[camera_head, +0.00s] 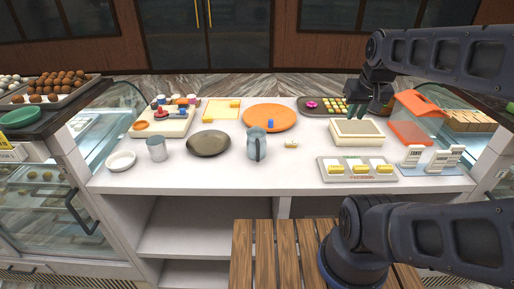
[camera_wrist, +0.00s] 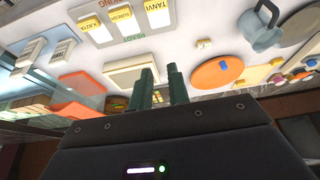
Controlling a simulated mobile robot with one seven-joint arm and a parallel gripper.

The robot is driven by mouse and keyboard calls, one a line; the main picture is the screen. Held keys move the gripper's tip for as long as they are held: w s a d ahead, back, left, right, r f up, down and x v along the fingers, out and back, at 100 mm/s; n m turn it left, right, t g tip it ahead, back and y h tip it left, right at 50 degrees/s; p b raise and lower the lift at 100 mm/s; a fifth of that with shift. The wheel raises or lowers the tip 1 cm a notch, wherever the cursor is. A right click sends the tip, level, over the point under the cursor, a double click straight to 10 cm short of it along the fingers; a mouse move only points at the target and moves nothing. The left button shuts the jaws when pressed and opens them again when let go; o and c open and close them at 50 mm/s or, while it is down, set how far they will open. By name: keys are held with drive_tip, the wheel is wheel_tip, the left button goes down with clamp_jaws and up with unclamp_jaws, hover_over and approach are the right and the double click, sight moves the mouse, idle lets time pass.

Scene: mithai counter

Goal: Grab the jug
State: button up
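The jug (camera_head: 256,146) is blue-grey with a handle and stands upright on the white counter, right of the dark plate and in front of the orange plate. It also shows in the wrist view (camera_wrist: 262,32) at the upper right. My gripper (camera_head: 355,112) is above the back right of the counter, near the cream box, well to the right of the jug and apart from it. In the wrist view its two green fingers (camera_wrist: 161,75) stand apart with nothing between them.
A dark plate (camera_head: 208,143) and a metal cup (camera_head: 156,149) stand left of the jug. An orange plate (camera_head: 270,117) lies behind it. A cream box (camera_head: 357,132) and a tray of labelled yellow pieces (camera_head: 357,169) are to the right. The counter's front strip is clear.

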drive_tip(key=n+t+h, duration=0.4)
drive_tip(key=n+h, duration=0.7)
drive_tip(key=n, duration=1.4)
approach(258, 151)
drive_tip(key=shift+w+a+f, duration=0.15)
drive_tip(key=shift+a+f, duration=0.2)
drive_tip(key=shift+f, duration=0.35)
drive_tip(key=x, duration=0.5)
drive_tip(key=shift+w+d+f, duration=0.1)
drive_tip(key=shift+x, duration=2.75)
clamp_jaws()
